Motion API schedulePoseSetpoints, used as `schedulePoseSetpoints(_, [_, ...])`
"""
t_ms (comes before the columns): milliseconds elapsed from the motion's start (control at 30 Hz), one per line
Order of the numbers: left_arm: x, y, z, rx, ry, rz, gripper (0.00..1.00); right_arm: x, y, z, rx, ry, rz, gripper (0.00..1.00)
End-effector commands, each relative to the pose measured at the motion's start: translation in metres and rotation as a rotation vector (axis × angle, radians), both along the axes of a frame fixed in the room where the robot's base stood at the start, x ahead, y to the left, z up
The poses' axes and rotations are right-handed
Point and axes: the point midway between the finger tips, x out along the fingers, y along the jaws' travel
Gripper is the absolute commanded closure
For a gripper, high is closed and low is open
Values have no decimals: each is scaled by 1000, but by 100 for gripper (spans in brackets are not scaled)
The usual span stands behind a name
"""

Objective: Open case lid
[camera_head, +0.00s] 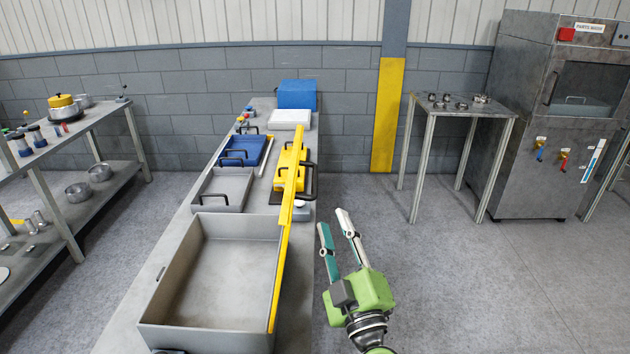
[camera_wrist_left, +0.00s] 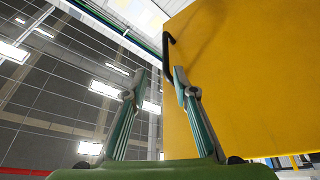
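The case is a large grey open box (camera_head: 150,305) at the near end of the long table. Its yellow lid (camera_head: 282,250) stands up along the box's right side, seen nearly edge-on, and the box's inside is bare. In the left wrist view the lid (camera_wrist_left: 250,80) is a broad yellow panel at the right, with a black handle (camera_wrist_left: 167,50) at its left edge. My left gripper (camera_head: 333,220) is right of the lid, past the table edge. Its fingers are apart with nothing between them; the fingertips (camera_wrist_left: 159,75) appear short of the handle. My right gripper is not in view.
Behind the case, the table holds a grey tray (camera_head: 221,206), a blue tray (camera_head: 262,148), a yellow case (camera_head: 288,178) and a blue box (camera_head: 297,94). A small table (camera_head: 455,106) and a grey machine (camera_head: 520,130) stand right. The floor right of my gripper is clear.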

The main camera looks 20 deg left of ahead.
Motion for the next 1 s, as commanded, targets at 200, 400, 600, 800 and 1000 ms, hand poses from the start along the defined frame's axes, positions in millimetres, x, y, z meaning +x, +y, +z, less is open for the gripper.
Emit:
schedulePoseSetpoints(200, [8,9,-1,-16,21,31,74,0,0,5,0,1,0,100])
schedulePoseSetpoints(400, [38,29,12,-13,18,30,74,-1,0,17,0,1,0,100])
schedulePoseSetpoints(600, [73,51,24,-14,17,31,74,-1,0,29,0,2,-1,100])
schedulePoseSetpoints(800, [99,68,30,-13,19,29,74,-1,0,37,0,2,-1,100])
schedulePoseSetpoints(1000, [110,75,31,-17,20,28,74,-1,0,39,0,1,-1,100])
